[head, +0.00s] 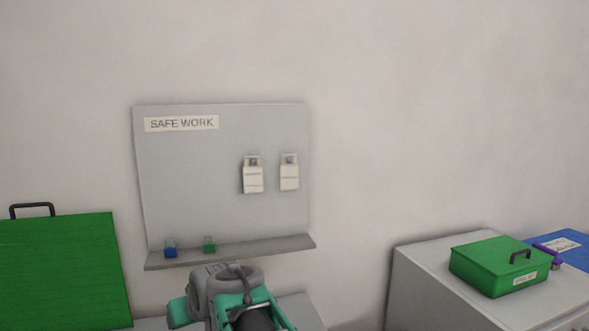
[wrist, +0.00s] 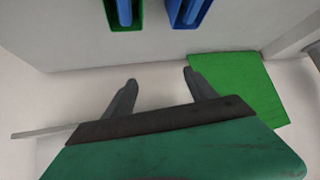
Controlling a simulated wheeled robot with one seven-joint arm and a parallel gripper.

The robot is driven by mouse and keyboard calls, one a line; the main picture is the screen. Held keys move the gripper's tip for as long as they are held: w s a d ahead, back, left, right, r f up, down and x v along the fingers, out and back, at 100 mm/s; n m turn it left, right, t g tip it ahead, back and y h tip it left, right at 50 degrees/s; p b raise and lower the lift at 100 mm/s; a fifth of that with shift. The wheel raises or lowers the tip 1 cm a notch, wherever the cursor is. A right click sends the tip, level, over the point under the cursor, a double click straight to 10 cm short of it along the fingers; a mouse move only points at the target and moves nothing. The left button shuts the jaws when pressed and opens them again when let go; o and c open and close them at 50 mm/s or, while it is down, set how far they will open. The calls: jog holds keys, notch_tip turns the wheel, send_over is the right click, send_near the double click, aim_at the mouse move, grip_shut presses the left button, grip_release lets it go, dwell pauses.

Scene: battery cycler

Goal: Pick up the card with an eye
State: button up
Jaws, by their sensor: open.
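Two white cards hang side by side on the grey SAFE WORK board (head: 200,180) in the head view: a left card (head: 253,178) and a right card (head: 289,174). Each has a small greyish part at its top. Their markings are too small to read, so I cannot tell which bears an eye. My gripper (wrist: 159,77) is open, with nothing between its two dark fingers in the wrist view. In the head view my arm rises below the board's ledge, and its fingertips are not clearly seen. No card shows in the wrist view.
The ledge (head: 230,253) under the board carries a small blue item (head: 170,252) and a small green item (head: 209,248). A large green panel (head: 60,270) stands at left. A green box (head: 498,265) with a handle sits on the grey cabinet (head: 425,285) at right.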

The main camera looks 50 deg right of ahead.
jog(key=shift+o, duration=0.7)
jog(key=w+d+r+m+t+h, duration=0.1)
jog(key=w+d+r, duration=0.3)
jog(key=d+r, duration=0.5)
jog(key=d+t+h+p, duration=0.1)
jog(key=d, duration=0.1)
jog(key=shift+w+d+m+t, duration=0.15)
jog(key=shift+d+m+t, duration=0.15)
jog(key=shift+d, duration=0.1)
jog(key=shift+o, duration=0.6)
jog(key=d+r+t+h, duration=0.1)
jog(key=d+r, duration=0.5)
jog(key=d, duration=0.2)
jog(key=shift+w+d+r+m+h+p, duration=0.3)
jog(key=shift+w+m+h, duration=0.1)
jog(key=m+t+h+p, duration=0.1)
jog(key=t+h, duration=0.2)
jog(key=h, duration=0.1)
send_near(287, 159)
jog(key=p+x, duration=0.4)
jog(key=x, duration=0.1)
jog(key=shift+w+d, duration=0.25)
jog(key=shift+w+d+f, duration=0.1)
jog(key=shift+w+f, duration=0.1)
jog(key=shift+w, duration=0.05)
jog(key=shift+s, duration=0.1)
jog(key=c, duration=1.4)
jog(key=shift+r+b, duration=0.1)
jog(key=shift+b, duration=0.25)
